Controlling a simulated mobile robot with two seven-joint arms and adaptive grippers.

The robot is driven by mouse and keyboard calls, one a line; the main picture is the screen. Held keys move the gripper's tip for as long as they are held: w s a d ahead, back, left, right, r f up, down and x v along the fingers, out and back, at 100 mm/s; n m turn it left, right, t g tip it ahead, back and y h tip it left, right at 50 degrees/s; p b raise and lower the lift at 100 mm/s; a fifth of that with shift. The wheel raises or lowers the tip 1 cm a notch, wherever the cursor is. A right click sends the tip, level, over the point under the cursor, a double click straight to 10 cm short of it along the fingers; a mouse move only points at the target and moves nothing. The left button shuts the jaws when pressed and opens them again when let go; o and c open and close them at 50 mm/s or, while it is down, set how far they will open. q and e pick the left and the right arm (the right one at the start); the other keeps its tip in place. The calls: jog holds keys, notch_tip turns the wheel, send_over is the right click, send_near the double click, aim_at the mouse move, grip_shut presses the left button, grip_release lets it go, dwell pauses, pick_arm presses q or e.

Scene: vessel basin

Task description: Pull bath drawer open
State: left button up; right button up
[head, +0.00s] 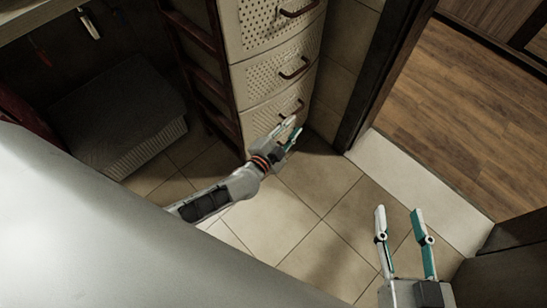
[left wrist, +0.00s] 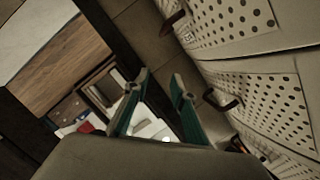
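A cream drawer unit (head: 241,68) with perforated fronts stands at the top centre of the head view. Several drawers are stacked, each with a dark curved handle, such as the middle one (head: 295,68). My left gripper (head: 292,126) is in front of the lowest visible drawer (head: 258,121), close to its handle (head: 298,106). In the left wrist view, the fingers of this gripper (left wrist: 160,80) are apart with nothing between them; the perforated fronts (left wrist: 270,95) and a handle (left wrist: 222,102) are to their right. My right gripper (head: 400,220) is open and empty over the tiles, away from the drawers.
A dark ribbed box (head: 115,115) lies on the floor at left, beside a dark red rack (head: 205,85). A dark door frame (head: 385,70) and pale threshold (head: 415,185) border the wooden floor (head: 465,110) at right. The tiles (head: 310,180) below the drawers are clear.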

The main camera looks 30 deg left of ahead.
pick_arm(q)
jog(key=s+d+r+n+g+h+p, duration=0.1)
jog(key=s+r+p, duration=0.3)
jog(key=s, duration=0.5)
jog(key=s+d+r+n+g+h+p, duration=0.1)
jog(key=s+r+p, duration=0.4)
jog(key=s, duration=0.5)
jog(key=shift+d+r+n+h, duration=0.5)
jog(key=shift+d+r, duration=0.4)
jog(key=shift+r, duration=0.05)
pick_arm(e)
notch_tip(320, 180, up, 20)
jog(key=w+n+t+y, duration=0.1)
jog(key=w+t, duration=0.1)
jog(key=t, duration=0.1)
jog(key=shift+r, duration=0.2)
jog(key=shift+w, duration=0.1)
